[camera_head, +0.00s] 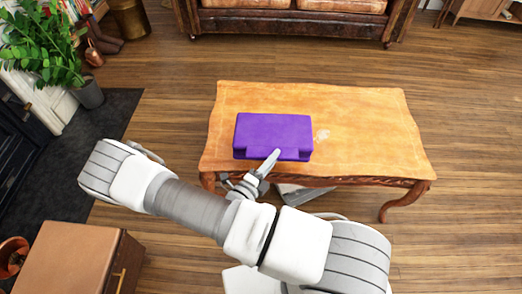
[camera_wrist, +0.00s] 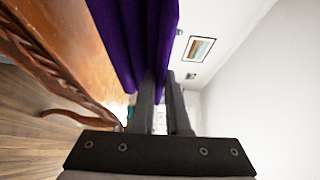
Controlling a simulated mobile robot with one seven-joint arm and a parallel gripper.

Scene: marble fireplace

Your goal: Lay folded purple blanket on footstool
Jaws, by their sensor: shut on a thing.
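The folded purple blanket (camera_head: 272,132) lies flat on or just above the left half of the wooden coffee table (camera_head: 365,130); a small gap cannot be ruled out. My gripper (camera_head: 267,165) reaches in from the table's front edge and is shut on the blanket's front edge. In the wrist view, the fingers (camera_wrist: 164,100) point along the purple cloth (camera_wrist: 133,45), with the table edge (camera_wrist: 50,65) to the left. The fingers hide part of the grasped edge. No footstool can be clearly identified.
A brown leather sofa (camera_head: 290,22) stands behind the table. A potted plant (camera_head: 90,93) is at the upper left, and a brown cabinet (camera_head: 75,258) at the lower left. The table's right half is clear apart from a pale patch. Open floor lies to the right.

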